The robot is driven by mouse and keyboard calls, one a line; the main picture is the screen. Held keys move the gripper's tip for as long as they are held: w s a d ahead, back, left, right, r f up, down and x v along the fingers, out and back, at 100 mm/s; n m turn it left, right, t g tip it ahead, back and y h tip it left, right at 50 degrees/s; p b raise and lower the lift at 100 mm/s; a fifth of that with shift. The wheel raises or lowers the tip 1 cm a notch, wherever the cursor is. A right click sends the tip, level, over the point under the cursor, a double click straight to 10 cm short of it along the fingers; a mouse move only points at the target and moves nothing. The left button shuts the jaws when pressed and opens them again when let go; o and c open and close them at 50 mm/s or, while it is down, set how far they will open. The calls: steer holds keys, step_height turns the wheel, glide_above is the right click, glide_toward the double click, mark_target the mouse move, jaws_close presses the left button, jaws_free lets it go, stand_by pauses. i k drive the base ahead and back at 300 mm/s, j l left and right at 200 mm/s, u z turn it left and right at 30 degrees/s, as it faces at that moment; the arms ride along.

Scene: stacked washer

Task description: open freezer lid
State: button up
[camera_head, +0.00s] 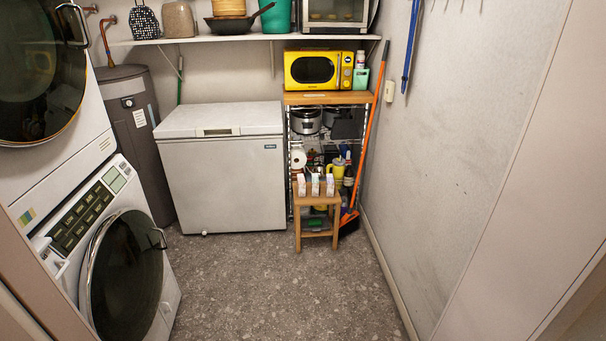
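A white chest freezer (224,184) stands against the back wall, left of a shelf rack. Its lid (220,117) lies flat and looks closed. A pale handle or latch (218,131) sits at the middle of the lid's front edge. My gripper and arm do not show in this view, so I cannot see how it stands relative to the lid.
A stacked washer (120,265) fills the left side. A grey tank (139,140) stands left of the freezer. A wooden stool (317,216) with small cartons and a broom (352,213) stand to its right. A shelf (240,39) hangs above. The floor (270,280) in front is clear.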

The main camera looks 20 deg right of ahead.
mark_target(242, 119)
steer(key=i, duration=0.9)
steer(key=i+j+z, duration=0.1)
steer(key=i, duration=0.8)
steer(key=i+j+z, duration=0.15)
steer(key=i+z, duration=0.2)
steer(key=i, duration=0.15)
steer(key=i+j+z, duration=0.35)
steer(key=i, duration=0.15)
steer(key=i+j+z, duration=0.35)
steer(key=i+l, duration=0.1)
